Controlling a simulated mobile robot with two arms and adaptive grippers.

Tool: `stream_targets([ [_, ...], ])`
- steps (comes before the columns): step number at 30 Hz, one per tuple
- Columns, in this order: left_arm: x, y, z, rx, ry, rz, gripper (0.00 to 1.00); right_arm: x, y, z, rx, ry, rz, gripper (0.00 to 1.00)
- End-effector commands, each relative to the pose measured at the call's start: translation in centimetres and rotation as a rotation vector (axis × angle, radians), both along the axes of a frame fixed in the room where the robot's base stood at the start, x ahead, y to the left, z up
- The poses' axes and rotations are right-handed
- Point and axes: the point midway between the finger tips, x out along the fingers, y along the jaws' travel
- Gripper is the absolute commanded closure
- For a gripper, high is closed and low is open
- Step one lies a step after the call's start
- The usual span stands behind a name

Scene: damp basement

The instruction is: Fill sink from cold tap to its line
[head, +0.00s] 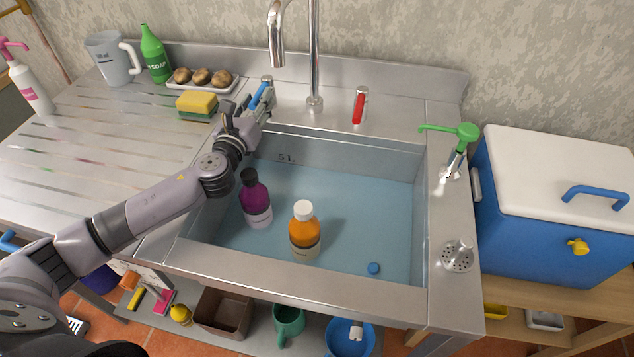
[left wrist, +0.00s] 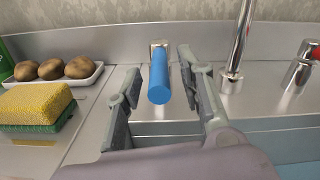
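The cold tap's blue handle (head: 261,94) is at the sink's back left, beside the tall steel spout (head: 314,50). My left gripper (head: 246,112) is at this handle. In the left wrist view the open fingers (left wrist: 163,95) stand either side of the blue handle (left wrist: 159,80), with gaps showing. No stream shows below the spout mouth. The sink (head: 310,278) has a "5 L" mark (head: 286,158) on its back wall. Bluish water (head: 340,205) appears to lie below the mark; its exact level is hard to tell. My right gripper is out of view.
A purple bottle (head: 256,200) and an orange bottle (head: 304,232) stand in the sink, near a small blue disc (head: 374,268). The red handle (head: 359,105) is right of the spout. A sponge (head: 197,105) and potato tray (head: 203,84) lie left of the gripper.

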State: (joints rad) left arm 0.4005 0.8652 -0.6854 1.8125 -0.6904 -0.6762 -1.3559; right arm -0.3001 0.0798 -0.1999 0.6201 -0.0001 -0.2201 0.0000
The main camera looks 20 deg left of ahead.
Motion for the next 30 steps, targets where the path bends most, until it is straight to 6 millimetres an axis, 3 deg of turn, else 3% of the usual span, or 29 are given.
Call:
stream_targets([
  [15, -5.1, -0.2, -0.1, -0.001, 0.002, 0.001, 0.65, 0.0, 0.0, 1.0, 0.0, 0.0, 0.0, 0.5],
  [30, -5.5, -0.3, 0.0, -0.001, -0.001, 0.001, 0.65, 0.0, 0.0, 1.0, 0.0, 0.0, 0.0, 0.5],
])
